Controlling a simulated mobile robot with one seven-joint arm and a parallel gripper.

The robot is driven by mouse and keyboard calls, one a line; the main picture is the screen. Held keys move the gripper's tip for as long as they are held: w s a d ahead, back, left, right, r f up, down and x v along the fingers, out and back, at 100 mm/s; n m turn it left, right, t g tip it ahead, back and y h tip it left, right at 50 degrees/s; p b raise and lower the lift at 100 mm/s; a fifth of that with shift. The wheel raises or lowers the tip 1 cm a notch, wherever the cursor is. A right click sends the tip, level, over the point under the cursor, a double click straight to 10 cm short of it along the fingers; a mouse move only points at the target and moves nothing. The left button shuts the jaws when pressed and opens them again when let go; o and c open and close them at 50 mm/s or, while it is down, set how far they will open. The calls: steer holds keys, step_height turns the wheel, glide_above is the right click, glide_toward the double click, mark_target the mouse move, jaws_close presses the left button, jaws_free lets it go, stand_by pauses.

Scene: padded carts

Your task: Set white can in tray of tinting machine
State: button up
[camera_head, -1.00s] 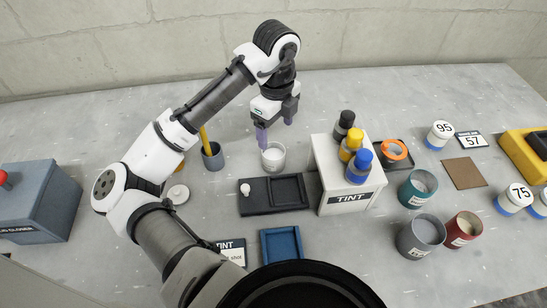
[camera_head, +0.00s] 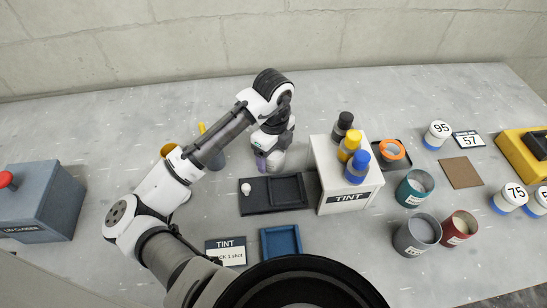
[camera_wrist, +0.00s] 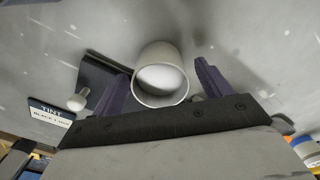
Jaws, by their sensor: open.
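The white can (camera_head: 277,161) stands on the table behind the tinting machine's dark tray, partly hidden by my gripper in the head view. My gripper (camera_head: 268,162) is open and low at the can. In the wrist view the can (camera_wrist: 146,98) shows its open rim and pale inside, between the two purple fingers of my gripper (camera_wrist: 162,82). Whether the fingers touch it cannot be told. The dark tray (camera_head: 256,207) has an empty square recess and a white knob at its left. The white tinting machine (camera_head: 327,172) stands right of it, with black, yellow and blue bottles on top.
A blue tray (camera_head: 265,246) and a TINT card (camera_head: 226,252) lie in front. Grey (camera_head: 412,246), red (camera_head: 458,230) and green (camera_head: 408,196) cans stand at the right. A grey box with a red button (camera_head: 40,205) is at far left.

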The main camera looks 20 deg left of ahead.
steer(key=c, duration=1.2)
steer(key=shift+c, duration=0.2)
